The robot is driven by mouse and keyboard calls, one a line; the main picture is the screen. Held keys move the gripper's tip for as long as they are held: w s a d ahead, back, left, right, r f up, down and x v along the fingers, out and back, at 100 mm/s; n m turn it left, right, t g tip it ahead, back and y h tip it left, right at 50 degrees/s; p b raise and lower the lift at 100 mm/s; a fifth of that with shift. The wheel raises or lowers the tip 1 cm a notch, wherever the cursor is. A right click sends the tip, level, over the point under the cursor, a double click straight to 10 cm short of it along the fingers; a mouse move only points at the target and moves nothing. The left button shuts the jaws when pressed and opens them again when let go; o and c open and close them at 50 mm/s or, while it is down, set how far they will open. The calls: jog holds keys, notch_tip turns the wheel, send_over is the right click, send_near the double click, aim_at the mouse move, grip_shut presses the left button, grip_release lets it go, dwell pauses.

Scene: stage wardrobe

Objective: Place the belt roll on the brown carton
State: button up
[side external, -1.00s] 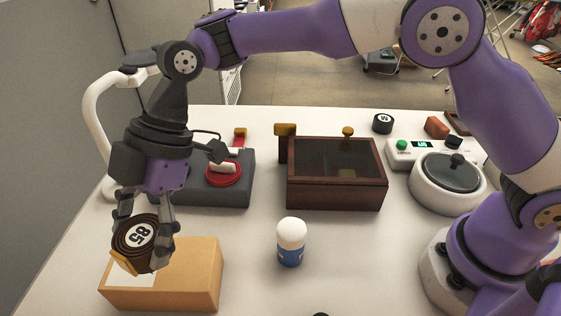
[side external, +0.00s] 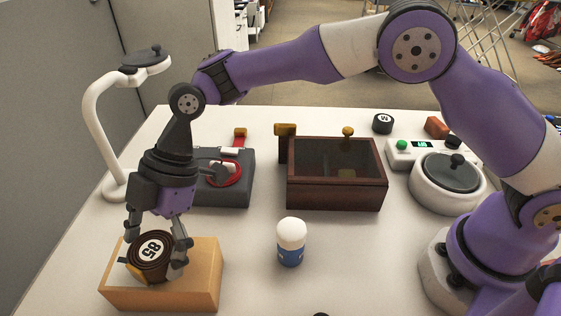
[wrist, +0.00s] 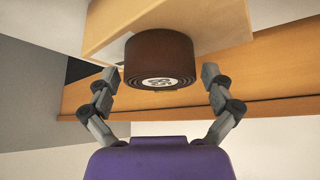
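The belt roll (side external: 151,252), a dark brown coil with a white label reading 85, rests on top of the brown carton (side external: 203,268), toward its left part. The roll looks slightly tilted in the side view. My gripper (side external: 156,254) is low over the carton with one finger on each side of the roll. In the wrist view the roll (wrist: 160,60) stands against the tan carton (wrist: 222,20), and my gripper (wrist: 159,78) shows clear gaps between both fingers and the roll. The gripper is open.
A white-capped blue bottle (side external: 291,243) stands right of the carton. Behind are a dark grey device with a red ring (side external: 227,185), a dark glass-lidded box (side external: 336,196) and a white lamp (side external: 96,130). A lidded white pot (side external: 447,183) stands at right.

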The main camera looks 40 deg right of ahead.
dwell(0.3)
jog(key=shift+r, duration=0.3)
jog(key=d+r+m+t+h, duration=0.1)
jog(key=d+r+m+t, duration=0.4)
jog(key=d+r+m, duration=0.85)
jog(key=s+d+f+m+h, duration=0.1)
jog(key=s+d+m, duration=0.1)
jog(key=d, duration=0.4)
jog(key=s+d+f+m+t+h, duration=0.1)
jog(key=s+d+m+h, duration=0.1)
jog(key=s+d, duration=0.3)
jog(key=s+d+f+m+t+h, duration=0.1)
jog(key=s+d+f+m+h, duration=0.1)
jog(key=d, duration=0.7)
jog(key=shift+s+d+m, duration=0.2)
jog(key=shift+s+m, duration=0.45)
jog(key=shift+s, duration=0.35)
